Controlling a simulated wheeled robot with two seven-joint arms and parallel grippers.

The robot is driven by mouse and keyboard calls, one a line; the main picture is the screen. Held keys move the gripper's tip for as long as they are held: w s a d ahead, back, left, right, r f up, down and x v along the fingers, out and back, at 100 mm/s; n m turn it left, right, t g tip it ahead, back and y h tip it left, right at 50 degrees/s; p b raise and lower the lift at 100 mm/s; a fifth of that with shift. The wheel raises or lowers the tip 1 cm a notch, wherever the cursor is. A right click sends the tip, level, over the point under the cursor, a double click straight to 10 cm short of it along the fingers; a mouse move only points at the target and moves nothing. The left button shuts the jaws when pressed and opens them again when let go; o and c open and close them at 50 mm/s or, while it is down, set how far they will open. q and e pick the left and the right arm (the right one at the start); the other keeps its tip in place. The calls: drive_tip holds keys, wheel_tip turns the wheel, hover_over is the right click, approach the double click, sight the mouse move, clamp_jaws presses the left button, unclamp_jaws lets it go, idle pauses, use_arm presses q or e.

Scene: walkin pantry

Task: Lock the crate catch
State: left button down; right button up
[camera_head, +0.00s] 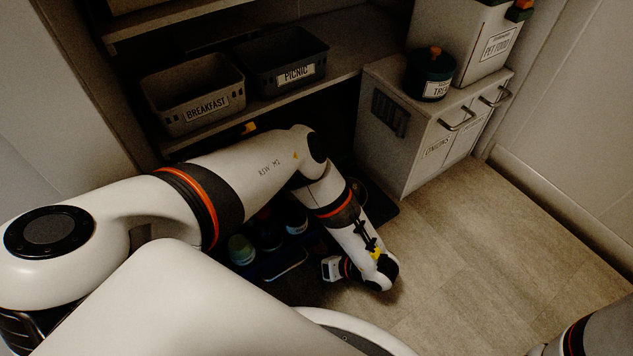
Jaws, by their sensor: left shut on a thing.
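A dark blue crate (262,270) stands low by the floor under the shelves, partly hidden behind my left arm. It holds several jars or bottles, one with a pale green lid (241,249). A pale, curved handle-like bar shows along its near side. My left gripper (330,268) is at the end of the bent left arm, low beside the crate's right end. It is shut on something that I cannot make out. The crate catch cannot be made out in this dim view. Only part of my right arm shows at the lower right corner; its gripper is out of view.
A BREAKFAST bin (195,95) and a PICNIC bin (282,62) sit on the shelf above. A white cabinet (400,150) with two bar handles stands at the right, with a dark jar (430,75) and a PET FOOD bin (460,40) on top. The right floor is clear.

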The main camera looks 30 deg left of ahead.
use_arm(q)
drive_tip(key=c, duration=1.5)
unclamp_jaws()
drive_tip(key=shift+d, duration=0.1)
drive_tip(key=shift+d+r+p, duration=0.25)
drive_tip(key=shift+r+p, duration=0.05)
drive_tip(key=shift+r, duration=0.05)
drive_tip(key=p+v, duration=0.4)
drive_tip(key=v, duration=0.7)
drive_tip(key=shift+p, duration=0.3)
drive_tip(key=shift+f, duration=0.1)
